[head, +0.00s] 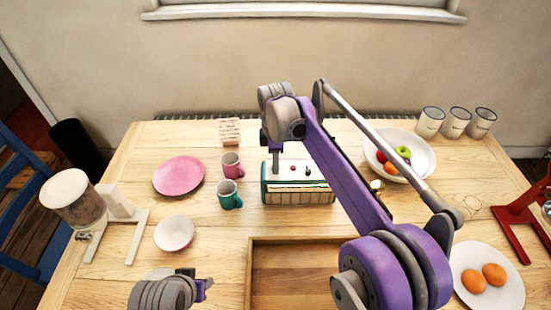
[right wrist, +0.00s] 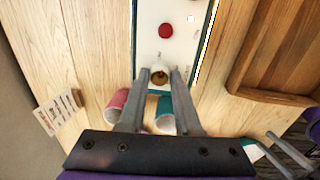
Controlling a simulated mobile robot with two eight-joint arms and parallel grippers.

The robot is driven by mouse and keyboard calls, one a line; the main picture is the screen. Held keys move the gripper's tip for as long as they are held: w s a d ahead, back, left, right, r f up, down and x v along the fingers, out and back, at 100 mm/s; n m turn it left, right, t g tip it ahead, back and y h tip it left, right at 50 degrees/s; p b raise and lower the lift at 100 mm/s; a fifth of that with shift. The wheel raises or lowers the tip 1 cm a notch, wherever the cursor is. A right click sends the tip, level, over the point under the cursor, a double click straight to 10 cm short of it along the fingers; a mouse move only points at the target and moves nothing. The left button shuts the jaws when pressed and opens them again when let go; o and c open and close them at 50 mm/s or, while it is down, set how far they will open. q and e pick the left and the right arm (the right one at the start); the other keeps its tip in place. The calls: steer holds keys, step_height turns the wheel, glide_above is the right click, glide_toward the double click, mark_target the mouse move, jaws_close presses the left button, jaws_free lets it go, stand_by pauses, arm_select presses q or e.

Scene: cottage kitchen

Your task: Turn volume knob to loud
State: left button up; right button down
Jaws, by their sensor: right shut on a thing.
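The radio (head: 298,196) is a teal and cream box in the middle of the table. Its pale top (right wrist: 178,10) carries a red knob (right wrist: 166,31), a small white button (right wrist: 191,19) and a brass-coloured knob (right wrist: 159,77) near one end. My right gripper (right wrist: 160,72) points down at that end, its fingers closed on the brass knob; in the head view the gripper (head: 276,168) is partly covered by my arm. My left gripper (head: 203,288) is low at the front left, away from the radio; its two fingers show apart in the right wrist view (right wrist: 290,150).
A pink mug (head: 231,166) and a teal mug (head: 229,196) stand close left of the radio. A wooden tray (head: 251,275) lies in front. A fruit bowl (head: 425,150) is at right, a pink plate (head: 178,175) and a white bowl (head: 174,233) at left.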

steer(key=m+p, duration=0.2)
steer(key=m, duration=0.4)
steer(key=m+p, duration=0.1)
steer(key=m, duration=0.3)
steer(key=shift+a, duration=0.1)
steer(key=m+p, duration=0.1)
steer(key=m, duration=0.2)
steer(key=shift+w+m+h, duration=0.1)
steer(key=shift+m+h, duration=0.2)
steer(key=m, duration=0.3)
steer(key=shift+m+g, duration=0.3)
steer(key=shift+m, duration=0.1)
steer(key=m+p, duration=0.1)
steer(key=m, duration=0.6)
steer(key=shift+m+p, duration=0.3)
steer(key=shift+m, duration=1.6)
